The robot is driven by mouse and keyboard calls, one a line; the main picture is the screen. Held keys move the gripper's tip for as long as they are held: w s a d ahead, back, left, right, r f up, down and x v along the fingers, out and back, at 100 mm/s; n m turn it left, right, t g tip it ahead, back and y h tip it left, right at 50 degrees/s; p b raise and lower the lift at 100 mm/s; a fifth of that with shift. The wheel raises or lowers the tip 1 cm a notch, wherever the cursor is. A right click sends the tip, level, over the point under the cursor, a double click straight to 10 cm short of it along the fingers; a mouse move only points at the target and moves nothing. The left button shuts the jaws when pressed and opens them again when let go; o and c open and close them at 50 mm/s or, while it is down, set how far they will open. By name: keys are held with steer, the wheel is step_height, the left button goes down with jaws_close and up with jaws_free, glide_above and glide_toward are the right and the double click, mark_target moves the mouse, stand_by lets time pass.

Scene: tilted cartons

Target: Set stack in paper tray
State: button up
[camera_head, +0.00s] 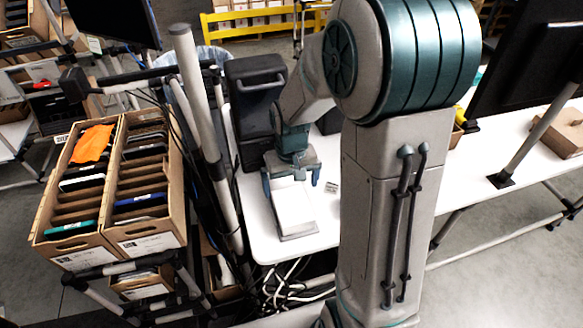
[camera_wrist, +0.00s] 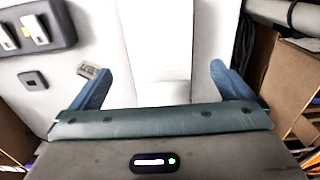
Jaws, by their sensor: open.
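A white stack (camera_head: 293,207) that looks like paper lies at the table's left end. A grey tray edge (camera_head: 298,237) shows at its near end; whether the stack rests fully inside the tray is unclear. My gripper (camera_head: 291,183) is open over the far end of the stack, pointing down. In the wrist view my gripper's two blue fingers (camera_wrist: 158,75) stand wide apart, with the white stack (camera_wrist: 165,35) between and beyond them. Nothing is held between the fingers. My palm hides the stack's nearer part in that view.
A black printer-like machine (camera_head: 255,85) stands behind my gripper. A small label-like item (camera_head: 332,187) lies right of the tray. Cardboard cartons (camera_head: 150,195) of tablets stand at left beside metal poles (camera_head: 205,130). The white table's (camera_head: 272,245) near edge is clear.

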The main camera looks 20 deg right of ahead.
mark_target(291, 201)
step_height(291, 201, up, 6)
steer(key=s+r+t, duration=0.1)
steer(key=s+r, duration=0.2)
steer(key=s, duration=0.4)
steer(key=s+r+t, duration=0.2)
steer(key=s+r, duration=0.2)
steer(key=s, duration=0.3)
steer(key=shift+s+r, duration=0.2)
